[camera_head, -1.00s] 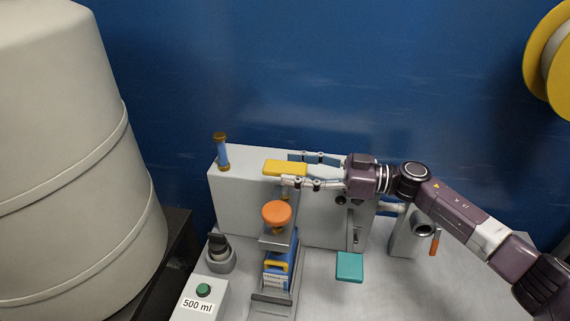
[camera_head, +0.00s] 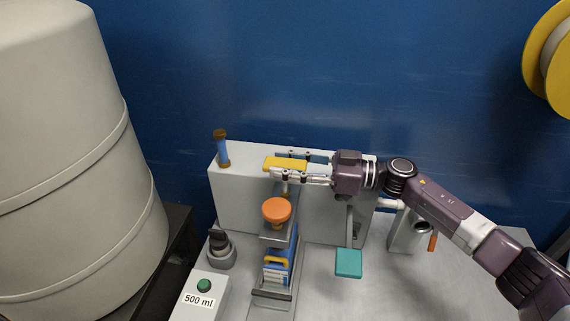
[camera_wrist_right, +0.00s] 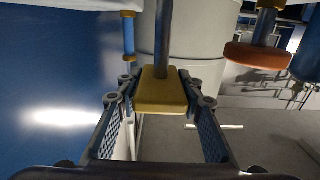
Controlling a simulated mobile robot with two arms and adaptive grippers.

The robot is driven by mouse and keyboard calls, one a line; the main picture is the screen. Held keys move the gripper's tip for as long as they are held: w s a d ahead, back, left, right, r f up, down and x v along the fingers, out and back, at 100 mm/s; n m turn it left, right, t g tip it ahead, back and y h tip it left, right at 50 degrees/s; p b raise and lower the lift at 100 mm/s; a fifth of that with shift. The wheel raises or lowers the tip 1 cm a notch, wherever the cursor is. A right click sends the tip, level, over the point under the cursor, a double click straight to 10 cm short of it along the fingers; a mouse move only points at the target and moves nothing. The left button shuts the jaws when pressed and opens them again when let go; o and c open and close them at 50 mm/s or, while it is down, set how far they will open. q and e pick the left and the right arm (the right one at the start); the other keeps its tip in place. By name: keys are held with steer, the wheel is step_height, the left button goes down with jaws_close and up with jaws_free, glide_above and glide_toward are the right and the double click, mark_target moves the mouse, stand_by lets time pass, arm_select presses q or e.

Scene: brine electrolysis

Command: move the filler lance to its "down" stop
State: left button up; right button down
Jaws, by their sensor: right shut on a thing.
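The yellow block (camera_head: 283,164), which looks like the filler lance's handle, sits at the front top of the grey machine housing (camera_head: 235,185). In the right wrist view, the yellow block (camera_wrist_right: 162,95) has a dark rod (camera_wrist_right: 164,40) running from it. My right gripper (camera_head: 281,163) reaches in from the right, with one finger behind the block and one in front. In the right wrist view both fingers press against its sides, so the gripper is shut on it. The lance's lower part is largely hidden behind the orange knob (camera_head: 276,210). My left gripper is out of view.
A teal plate (camera_head: 348,263) lies to the right. A green button (camera_head: 204,286) is on a box labelled 500 ml, front left. A large grey tank (camera_head: 75,160) fills the left. The counter's right is mostly clear.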

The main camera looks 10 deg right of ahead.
step_height(320, 180, down, 5)
steer(key=shift+r+b, duration=0.1)
steer(key=shift+b, duration=0.9)
steer(key=c, duration=1.4)
jaws_free()
steer(key=shift+o, duration=0.4)
steer(key=shift+d, duration=0.15)
steer(key=v, duration=1.1)
steer(key=shift+s+d, duration=0.15)
steer(key=shift+d, duration=0.25)
steer(key=shift+s, duration=0.1)
